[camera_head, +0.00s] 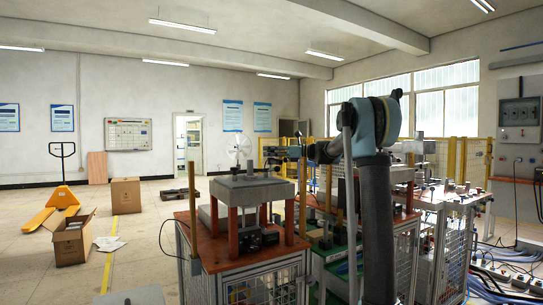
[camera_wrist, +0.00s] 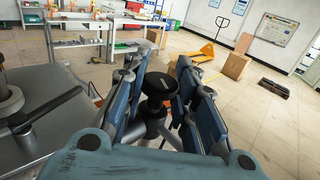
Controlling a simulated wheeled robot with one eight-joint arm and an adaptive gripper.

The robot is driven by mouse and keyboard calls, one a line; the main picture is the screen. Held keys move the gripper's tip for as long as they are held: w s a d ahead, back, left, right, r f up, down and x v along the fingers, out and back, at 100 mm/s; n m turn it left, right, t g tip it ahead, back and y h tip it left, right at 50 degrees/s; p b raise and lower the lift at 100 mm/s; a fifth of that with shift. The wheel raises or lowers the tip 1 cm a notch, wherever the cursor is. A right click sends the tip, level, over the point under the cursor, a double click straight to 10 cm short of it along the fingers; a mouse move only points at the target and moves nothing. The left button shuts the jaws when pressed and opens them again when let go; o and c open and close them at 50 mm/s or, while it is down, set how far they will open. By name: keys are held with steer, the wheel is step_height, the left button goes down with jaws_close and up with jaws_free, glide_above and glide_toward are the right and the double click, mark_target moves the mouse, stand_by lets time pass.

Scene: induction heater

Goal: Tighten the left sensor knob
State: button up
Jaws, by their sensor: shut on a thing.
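A black round knob (camera_wrist: 159,85) on a grey stem stands between the two blue-padded fingers of my gripper (camera_wrist: 168,78) in the wrist view. The fingers flank the knob on both sides and my gripper is shut on it. The stem's lower part is partly hidden by the gripper. In the head view, my gripper (camera_head: 272,153) reaches in from the right, just above the grey top plate (camera_head: 249,190) of the nearest machine. The knob is too small to make out there.
A clear round disc (camera_head: 239,145) rises behind the machine top.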

steer(key=shift+w+d+r+m+t+h, duration=0.1)
steer(key=shift+m+t+h, duration=0.25)
steer(key=shift+m+t, duration=0.6)
steer(key=shift+w+r+m+t+h, duration=0.1)
steer(key=shift+m+t+h, duration=0.35)
steer(key=shift+t, duration=0.8)
steer(key=shift+w, duration=0.1)
steer(key=o, duration=1.1)
steer(key=shift+f, duration=0.1)
steer(key=shift+c, duration=0.2)
steer(key=shift+o, duration=0.3)
steer(key=v, duration=1.2)
steer(key=shift+f, duration=0.2)
